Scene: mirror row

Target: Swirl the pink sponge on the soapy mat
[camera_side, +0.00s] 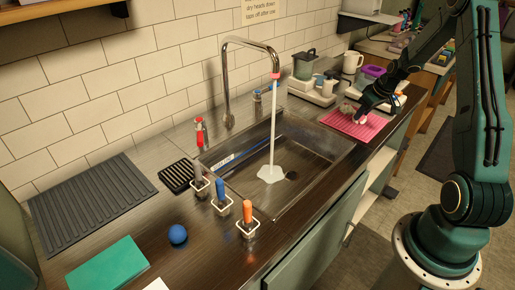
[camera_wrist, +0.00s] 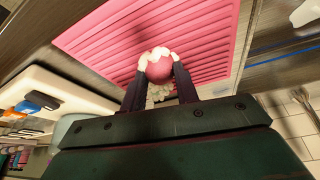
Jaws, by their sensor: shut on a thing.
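The pink sponge (camera_wrist: 159,70) is a rounded pink thing between my fingers in the wrist view, with white foam around its far edge. My gripper (camera_wrist: 157,78) is shut on it, over the pink ribbed mat (camera_wrist: 105,38). A pale, lumpy thing shows just below the sponge between the fingers. In the side view, my gripper (camera_side: 364,108) is low at the mat (camera_side: 343,124), at the far right end of the counter. White foam shows by the fingertips there; the sponge is mostly hidden. I cannot tell whether the sponge touches the mat.
The sink (camera_side: 318,150) lies left of the mat, with water running from the tap (camera_side: 272,62). A pale board (camera_side: 312,92) with a jug (camera_side: 304,64) stands behind the mat.

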